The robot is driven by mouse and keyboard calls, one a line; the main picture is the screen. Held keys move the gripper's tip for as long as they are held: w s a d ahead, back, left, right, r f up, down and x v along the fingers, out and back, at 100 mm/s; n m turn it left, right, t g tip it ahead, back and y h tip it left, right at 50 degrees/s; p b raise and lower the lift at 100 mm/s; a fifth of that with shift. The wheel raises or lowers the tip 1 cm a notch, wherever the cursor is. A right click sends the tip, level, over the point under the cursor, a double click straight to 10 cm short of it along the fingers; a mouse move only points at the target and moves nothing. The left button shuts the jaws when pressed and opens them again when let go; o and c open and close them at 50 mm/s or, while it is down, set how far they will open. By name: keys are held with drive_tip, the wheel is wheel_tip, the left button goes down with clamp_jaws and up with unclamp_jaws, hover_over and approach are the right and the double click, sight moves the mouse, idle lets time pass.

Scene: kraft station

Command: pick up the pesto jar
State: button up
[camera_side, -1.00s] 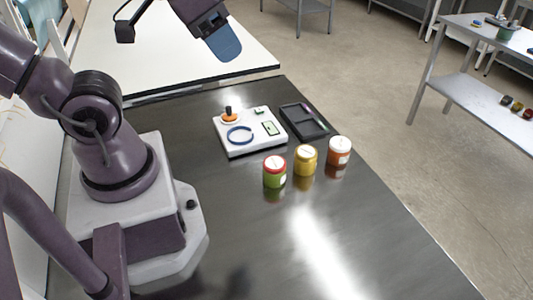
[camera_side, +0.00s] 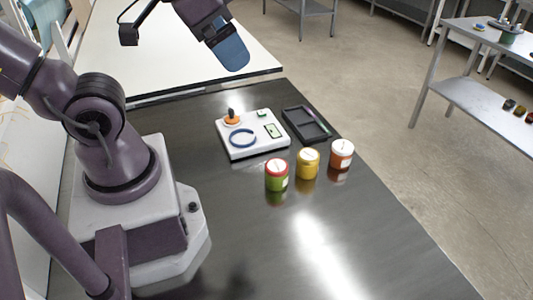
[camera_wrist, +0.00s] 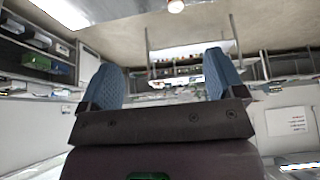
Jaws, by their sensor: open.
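Three jars stand upright in a row on the dark metal table. The pesto jar appears to be the green one (camera_side: 276,178) with a red lid, at the left of the row. My gripper (camera_side: 234,54) is high up, beyond the far edge of the dark table in the side view, well apart from the jars. In the wrist view its two blue fingers (camera_wrist: 163,78) are spread with nothing between them. No jar shows in the wrist view, which looks out across the room.
A yellow jar (camera_side: 307,164) stands close to the green one, and an orange jar (camera_side: 341,154) with a white lid is at the right. Behind them are a white panel (camera_side: 240,151) with small items and a black tray (camera_side: 296,131). The table's front is clear.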

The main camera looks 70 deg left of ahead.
drive_tip(key=m+g, duration=0.6)
drive_tip(key=m, duration=1)
hover_over(277, 165)
wheel_tip(277, 165, down, 21)
drive_tip(key=f, duration=0.6)
drive_tip(key=shift+s+d, duration=0.2)
drive_tip(key=shift+s, duration=0.05)
drive_tip(key=shift+w+a+f, duration=0.1)
drive_tip(key=shift+f, duration=1.55)
drive_tip(key=shift+w+a+f, duration=0.1)
drive_tip(key=shift+f, duration=1.5)
drive_tip(key=shift+c, duration=0.4)
